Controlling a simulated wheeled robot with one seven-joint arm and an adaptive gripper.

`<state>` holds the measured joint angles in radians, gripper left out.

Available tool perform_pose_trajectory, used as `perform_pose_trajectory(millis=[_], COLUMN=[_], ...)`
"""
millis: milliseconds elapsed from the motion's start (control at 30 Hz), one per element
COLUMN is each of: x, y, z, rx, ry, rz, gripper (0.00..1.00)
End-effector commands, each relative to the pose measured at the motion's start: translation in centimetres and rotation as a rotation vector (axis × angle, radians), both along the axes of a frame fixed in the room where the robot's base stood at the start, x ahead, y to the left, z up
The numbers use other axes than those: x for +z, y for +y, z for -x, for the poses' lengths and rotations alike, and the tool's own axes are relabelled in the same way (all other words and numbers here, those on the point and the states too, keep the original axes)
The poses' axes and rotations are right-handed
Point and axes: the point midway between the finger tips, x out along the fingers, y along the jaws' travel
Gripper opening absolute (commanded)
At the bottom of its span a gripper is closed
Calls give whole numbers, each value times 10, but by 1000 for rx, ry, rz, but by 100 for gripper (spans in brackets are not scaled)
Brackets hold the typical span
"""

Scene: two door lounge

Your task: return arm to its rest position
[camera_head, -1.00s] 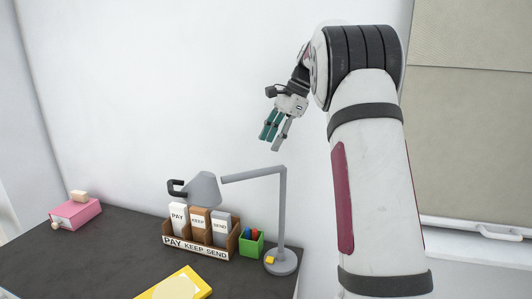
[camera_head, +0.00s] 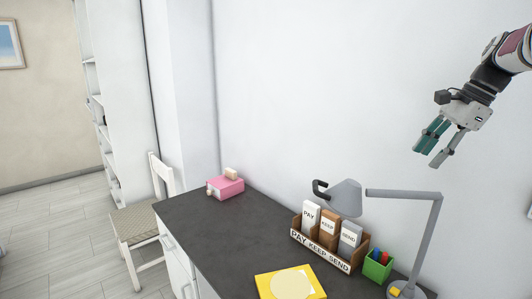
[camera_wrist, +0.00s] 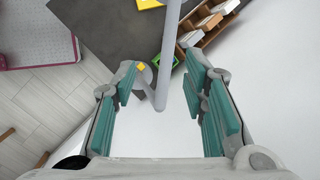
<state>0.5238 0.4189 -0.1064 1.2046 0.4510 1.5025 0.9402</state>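My gripper (camera_head: 436,142) hangs in the air at the upper right of the head view, above the desk lamp and clear of the desk. Its teal-padded fingers are apart with nothing between them. In the wrist view my gripper (camera_wrist: 172,100) is also open and empty, with the lamp's grey pole and base beyond the fingers. My arm reaches in from the right edge of the head view; most of it is out of frame.
The dark desk (camera_head: 215,225) holds a pink box (camera_head: 226,188), a PAY KEEP SEND organizer (camera_head: 320,249), a green pen cup (camera_head: 377,266), a grey lamp (camera_head: 432,235) and a yellow item (camera_head: 312,285). A chair (camera_head: 135,218) stands left. White wall rises behind.

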Motion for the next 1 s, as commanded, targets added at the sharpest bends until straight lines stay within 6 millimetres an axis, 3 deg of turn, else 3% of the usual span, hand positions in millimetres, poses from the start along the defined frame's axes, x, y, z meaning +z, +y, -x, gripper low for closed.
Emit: perform_pose_trajectory(millis=[33, 233, 500, 800, 1000], x=[10, 25, 17, -30, -64], y=[20, 89, 165, 215, 227], z=[10, 59, 144, 243, 285], rx=[57, 318, 701, 1147, 1366], ry=[-20, -102, -210, -325, -377], rz=[31, 179, 388, 633, 756], gripper=[40, 40, 40, 40, 40])
